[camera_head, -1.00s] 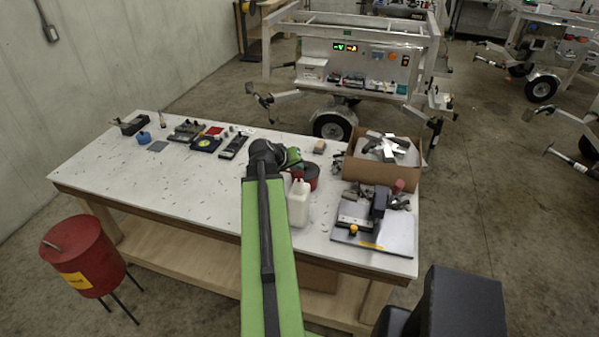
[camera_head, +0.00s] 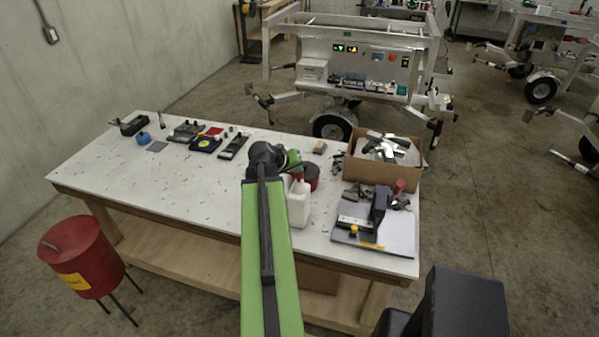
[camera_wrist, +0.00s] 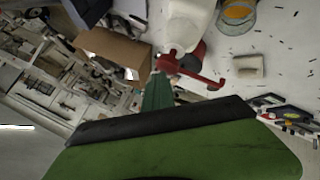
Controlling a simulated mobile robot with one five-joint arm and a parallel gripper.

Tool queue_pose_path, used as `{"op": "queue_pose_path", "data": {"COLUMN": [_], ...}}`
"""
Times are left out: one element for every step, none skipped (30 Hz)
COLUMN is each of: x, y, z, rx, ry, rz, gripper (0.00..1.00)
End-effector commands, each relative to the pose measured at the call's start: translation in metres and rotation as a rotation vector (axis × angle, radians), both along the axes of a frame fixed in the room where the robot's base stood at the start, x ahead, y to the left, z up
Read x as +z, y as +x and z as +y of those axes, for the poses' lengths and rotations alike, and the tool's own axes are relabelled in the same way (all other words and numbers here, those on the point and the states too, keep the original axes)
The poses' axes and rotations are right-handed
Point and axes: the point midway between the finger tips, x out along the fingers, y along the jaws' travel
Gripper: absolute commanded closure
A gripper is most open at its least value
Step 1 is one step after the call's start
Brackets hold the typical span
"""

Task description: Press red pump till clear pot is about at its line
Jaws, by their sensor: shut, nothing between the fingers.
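The white pump bottle (camera_head: 299,207) stands on the table, just right of my arm in the head view. In the wrist view the bottle (camera_wrist: 188,22) carries a red pump head (camera_wrist: 169,63) with a long red spout (camera_wrist: 205,79). A small round pot (camera_wrist: 238,13) with yellow-orange contents shows at the top edge of the wrist view; its line cannot be made out. My gripper (camera_wrist: 159,84) is shut and empty, its teal tip right at the pump head; whether they touch is unclear.
A cardboard box (camera_head: 377,172) of metal parts and a grey board (camera_head: 345,233) with tools are to the right. Small tools line the table's (camera_head: 150,200) back left. The table's left middle is mostly clear.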

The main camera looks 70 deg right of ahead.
Motion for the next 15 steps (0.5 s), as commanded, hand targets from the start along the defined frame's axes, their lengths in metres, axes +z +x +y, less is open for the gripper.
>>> {"op": "queue_pose_path", "data": {"x": [-0.0017,-0.0021,-0.0027,-0.0030,-0.0034,-0.0038,-0.0042,-0.0046,-0.0051,-0.0055,-0.0059,-0.0063,-0.0067,-0.0070,-0.0076], "y": [-0.0003,-0.0003,-0.0003,-0.0003,-0.0003,-0.0003,-0.0003,-0.0003,-0.0004,-0.0003,-0.0003,-0.0003,-0.0003,-0.0003,-0.0003], "z": [0.0002,0.0003,0.0003,0.0003,0.0003,0.0003,0.0003,0.0003,0.0003,0.0004,0.0004,0.0004,0.0003,0.0004,0.0004], "rx": [-0.001,-0.001,-0.002,-0.002,-0.002,-0.002,-0.002,-0.002,-0.001,-0.002,-0.001,-0.001,-0.001,-0.001,-0.001], "ry": [0.002,0.002,0.001,0.001,0.001,0.001,0.001,0.001,0.002,0.001,0.002,0.002,0.002,0.002,0.002], "rz": [0.001,0.001,0.000,0.000,0.000,0.000,0.000,0.000,-0.001,0.000,-0.001,-0.001,-0.001,-0.001,-0.001], "gripper": [1.00,1.00,1.00,1.00,1.00,1.00,1.00,1.00,1.00,1.00,1.00,1.00,1.00,1.00,1.00]}}
